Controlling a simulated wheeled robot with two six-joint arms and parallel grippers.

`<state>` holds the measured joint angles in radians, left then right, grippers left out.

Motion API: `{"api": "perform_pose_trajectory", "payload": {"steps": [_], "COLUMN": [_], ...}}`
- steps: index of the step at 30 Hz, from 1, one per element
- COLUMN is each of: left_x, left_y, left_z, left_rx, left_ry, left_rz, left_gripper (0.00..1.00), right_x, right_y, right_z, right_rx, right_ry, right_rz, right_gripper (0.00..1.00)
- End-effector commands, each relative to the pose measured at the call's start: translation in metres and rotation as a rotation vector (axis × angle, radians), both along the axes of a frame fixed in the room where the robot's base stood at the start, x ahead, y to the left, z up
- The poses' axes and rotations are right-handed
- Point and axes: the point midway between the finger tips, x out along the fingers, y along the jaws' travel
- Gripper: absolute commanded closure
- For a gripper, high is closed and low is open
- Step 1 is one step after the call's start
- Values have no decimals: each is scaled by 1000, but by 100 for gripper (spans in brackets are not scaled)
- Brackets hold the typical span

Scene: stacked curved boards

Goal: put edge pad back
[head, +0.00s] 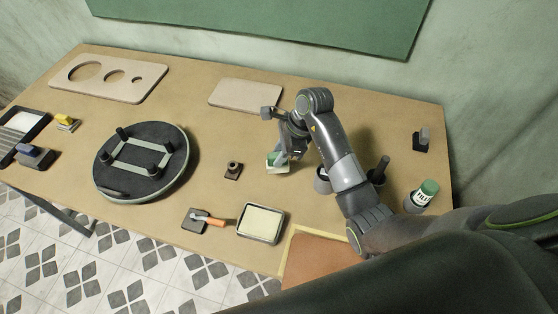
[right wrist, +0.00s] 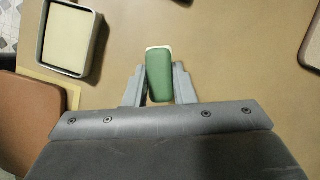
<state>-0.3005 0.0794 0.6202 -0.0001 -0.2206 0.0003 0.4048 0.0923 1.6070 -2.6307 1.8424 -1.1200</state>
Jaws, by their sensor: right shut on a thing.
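The green-topped pad, which I take for the edge pad (head: 278,167), is at the middle right of the table in the head view. Its green grip (right wrist: 158,78) and a cream edge show in the right wrist view. My right gripper (right wrist: 159,88) is shut on the green grip, with one finger on each side. In the head view the right gripper (head: 281,155) points down at the pad and partly hides it. I cannot tell whether the pad touches the table. My left gripper is not in view.
A round dark fixture (head: 112,182) stands at left. A small dark block (head: 233,170) is left of the pad. A pale board (head: 246,94) lies behind. A green-capped jar (head: 423,195) stands right.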

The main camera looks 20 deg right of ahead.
Motion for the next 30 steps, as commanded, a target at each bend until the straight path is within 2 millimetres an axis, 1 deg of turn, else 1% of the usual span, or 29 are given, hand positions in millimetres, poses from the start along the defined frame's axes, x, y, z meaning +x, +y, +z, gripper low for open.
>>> {"api": "perform_pose_trajectory", "payload": {"steps": [6,8,11,16,20,21,25,30], "left_x": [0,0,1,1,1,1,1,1], "left_y": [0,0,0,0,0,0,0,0], "left_z": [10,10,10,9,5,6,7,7], "left_rx": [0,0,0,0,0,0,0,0], "left_ry": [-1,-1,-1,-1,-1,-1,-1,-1], "left_rz": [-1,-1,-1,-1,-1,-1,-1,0], "left_gripper": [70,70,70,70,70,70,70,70], "right_x": [-1,-1,-1,-1,-1,-1,-1,-1], "right_y": [1,0,0,0,0,0,0,0], "right_z": [-28,-34,-38,-38,-42,-41,-40,-40], "right_rx": [1,0,-1,-1,-1,-1,-1,-1], "right_ry": [4,5,1,0,1,1,1,1], "right_rz": [1,0,1,1,1,1,1,1], "right_gripper": [100,100,100,100,100,73,56,55]}}
